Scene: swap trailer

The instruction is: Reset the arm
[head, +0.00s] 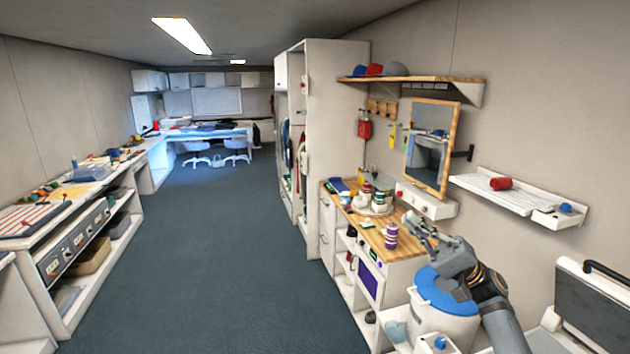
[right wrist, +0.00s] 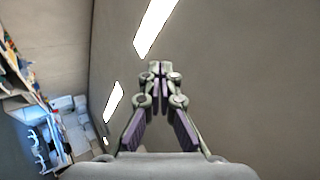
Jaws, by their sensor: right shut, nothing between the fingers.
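My right arm comes in from the lower right in the head view, folded above a white bin with a blue lid (head: 445,290). My right gripper (head: 412,222) points up and to the left, near the front end of the wooden counter. In the right wrist view the right gripper (right wrist: 158,72) has its fingertips together, with nothing between them. Behind it, that view shows mostly the ceiling with its lights. My left gripper is in neither view.
A wooden counter (head: 402,243) holds a purple-and-white cup (head: 391,236) close to my right gripper. A mirror (head: 432,148) and a white shelf (head: 510,193) with a red cup (head: 501,184) are on the right wall. The floor (head: 205,250) in the middle is clear.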

